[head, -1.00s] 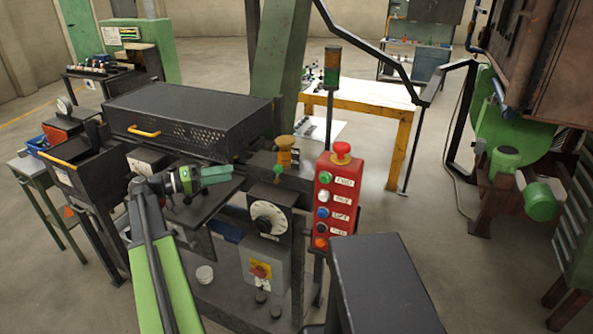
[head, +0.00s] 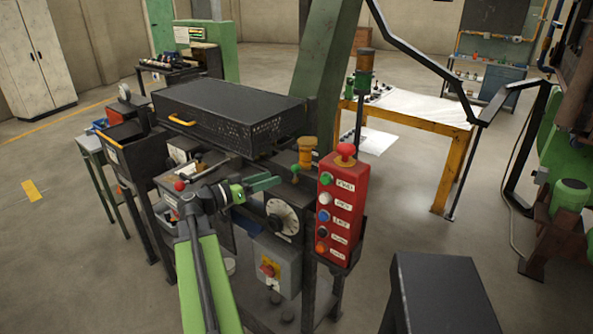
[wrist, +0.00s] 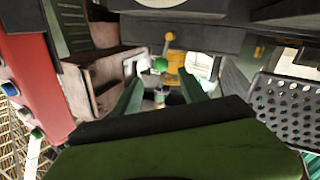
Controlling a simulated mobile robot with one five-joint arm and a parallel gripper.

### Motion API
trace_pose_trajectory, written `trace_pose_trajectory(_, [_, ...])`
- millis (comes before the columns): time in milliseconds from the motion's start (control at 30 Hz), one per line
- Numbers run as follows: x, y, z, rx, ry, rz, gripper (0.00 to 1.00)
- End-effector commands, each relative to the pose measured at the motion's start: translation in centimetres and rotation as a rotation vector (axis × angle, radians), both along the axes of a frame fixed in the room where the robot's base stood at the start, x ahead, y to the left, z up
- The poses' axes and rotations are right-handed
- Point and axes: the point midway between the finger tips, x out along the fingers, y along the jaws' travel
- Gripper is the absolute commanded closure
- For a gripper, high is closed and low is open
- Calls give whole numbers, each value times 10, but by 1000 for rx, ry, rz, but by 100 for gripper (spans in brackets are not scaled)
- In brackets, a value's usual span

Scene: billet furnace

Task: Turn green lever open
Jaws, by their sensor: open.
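The green lever shows as a small green ball knob (head: 295,169) beside a brass-yellow valve body (head: 307,150), left of the red button box. In the wrist view, the green knob (wrist: 160,64) is ahead, beyond the gap between my fingers, with the yellow valve body (wrist: 180,60) next to it. My gripper (head: 268,184) has green fingers pointing right toward the valve, a little short of the knob. In the wrist view, my gripper (wrist: 158,94) is open, with nothing visible between its fingers. The knob and fingers appear apart.
A red button box (head: 342,208) with a red mushroom button stands right of the valve. A round dial (head: 283,217) and a grey switch box (head: 277,266) are below. A black perforated cover (head: 230,112) lies behind my gripper. A yellow-legged table (head: 440,135) stands farther back.

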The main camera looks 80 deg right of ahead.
Motion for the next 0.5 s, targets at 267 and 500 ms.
trace_pose_trajectory(267, [-50, -46, 0, 1, 0, 1, 50])
trace_pose_trajectory(500, [-75, -69, 0, 1, 1, 4, 50])
